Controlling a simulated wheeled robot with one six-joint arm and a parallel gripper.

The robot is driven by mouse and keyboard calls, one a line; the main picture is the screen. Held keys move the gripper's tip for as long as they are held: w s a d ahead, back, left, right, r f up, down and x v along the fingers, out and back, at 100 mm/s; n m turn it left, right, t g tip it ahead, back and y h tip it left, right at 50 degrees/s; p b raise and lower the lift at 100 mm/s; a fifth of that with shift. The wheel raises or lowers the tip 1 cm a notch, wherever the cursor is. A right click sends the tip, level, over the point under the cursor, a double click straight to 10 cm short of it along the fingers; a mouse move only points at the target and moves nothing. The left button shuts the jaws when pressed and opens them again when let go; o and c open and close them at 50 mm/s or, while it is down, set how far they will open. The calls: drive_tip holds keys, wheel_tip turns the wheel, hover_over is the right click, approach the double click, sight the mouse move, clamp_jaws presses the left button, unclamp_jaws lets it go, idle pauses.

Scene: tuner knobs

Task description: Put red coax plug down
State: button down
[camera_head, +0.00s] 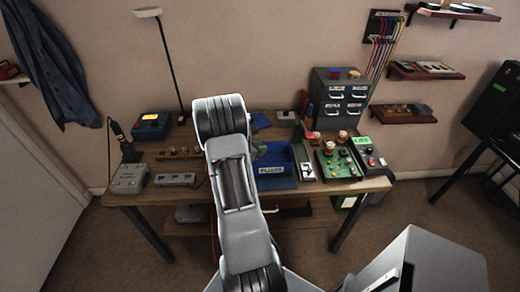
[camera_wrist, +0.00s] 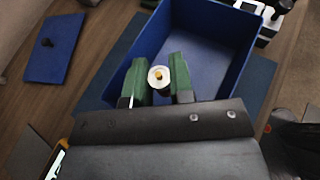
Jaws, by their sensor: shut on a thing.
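In the wrist view my gripper (camera_wrist: 160,84) has two green fingers shut on a small round plug (camera_wrist: 158,77). The plug shows end-on as a pale ring with a gold-coloured centre; no red shows from this side. The fingers and plug appear over the near left part of an open blue bin (camera_wrist: 214,45). The bin's visible floor is bare; its near part is hidden by the gripper. I cannot tell the plug's height. In the head view the labelled blue bin (camera_head: 275,184) stands on the workbench, partly behind my arm, which mostly hides the gripper.
The workbench (camera_head: 150,197) is crowded. A green circuit board (camera_head: 337,163) and a meter with a green display (camera_head: 371,160) stand right of the bin. A grey drawer cabinet (camera_head: 338,97) stands behind. A flat blue piece (camera_wrist: 54,48) lies left of the bin.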

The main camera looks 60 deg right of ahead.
drive_tip(key=shift+s+a+f+b, duration=0.1)
drive_tip(key=shift+a+f+b, duration=0.05)
drive_tip(key=shift+f+b, duration=0.2)
